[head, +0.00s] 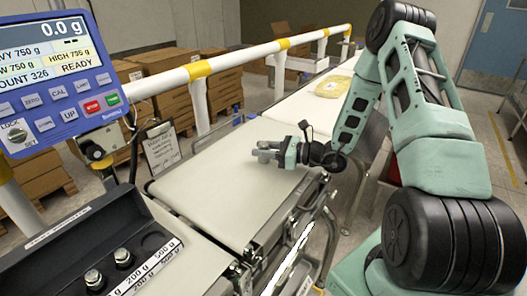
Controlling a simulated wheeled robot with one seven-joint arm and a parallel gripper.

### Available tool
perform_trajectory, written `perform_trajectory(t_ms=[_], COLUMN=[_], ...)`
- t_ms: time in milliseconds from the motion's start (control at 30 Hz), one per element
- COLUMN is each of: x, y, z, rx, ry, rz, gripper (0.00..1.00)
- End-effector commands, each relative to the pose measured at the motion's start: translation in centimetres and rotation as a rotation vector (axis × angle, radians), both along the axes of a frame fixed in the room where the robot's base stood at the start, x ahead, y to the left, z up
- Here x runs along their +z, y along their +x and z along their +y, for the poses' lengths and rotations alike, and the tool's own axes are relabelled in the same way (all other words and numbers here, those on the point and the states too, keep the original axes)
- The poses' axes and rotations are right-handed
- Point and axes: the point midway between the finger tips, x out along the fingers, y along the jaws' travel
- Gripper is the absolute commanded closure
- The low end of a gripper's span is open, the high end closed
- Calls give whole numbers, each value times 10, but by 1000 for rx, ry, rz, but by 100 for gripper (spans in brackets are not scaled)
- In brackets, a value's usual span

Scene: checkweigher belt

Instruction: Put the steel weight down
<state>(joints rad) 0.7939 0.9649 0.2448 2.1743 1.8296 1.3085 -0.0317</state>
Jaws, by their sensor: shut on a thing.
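My gripper (264,151) reaches in from the right over the pale weighing belt (205,185), near its far right edge. It is shut on the steel weight (263,153), a small grey metal piece that the fingers mostly hide. I cannot tell whether the weight touches the belt or hangs just above it. The blue display panel (64,75) at the upper left reads 0.0 g and READY.
A black weight case (70,240) at the lower left holds two steel weights (122,256). A card on a stand (161,146) is beside the belt's left edge. A white and yellow rail (240,56) runs behind. A yellowish pack (332,87) lies on the farther belt. Most of the weighing belt is clear.

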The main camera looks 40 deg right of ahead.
Motion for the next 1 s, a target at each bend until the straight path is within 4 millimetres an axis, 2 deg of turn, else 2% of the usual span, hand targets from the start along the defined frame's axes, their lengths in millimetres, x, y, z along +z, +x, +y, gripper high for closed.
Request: perform_trajectory(t_ms=[100,467,500,567,900,1000], x=[-6,-10,-10,-10,-5,-8], y=[0,0,0,0,0,-8], z=[0,0,0,0,0,-7], rx=[0,0,0,0,0,-3], ry=[0,0,-1,-1,-2,-2], rz=[-3,-3,-1,-1,-1,0], gripper=[100,100,58,45,45,45])
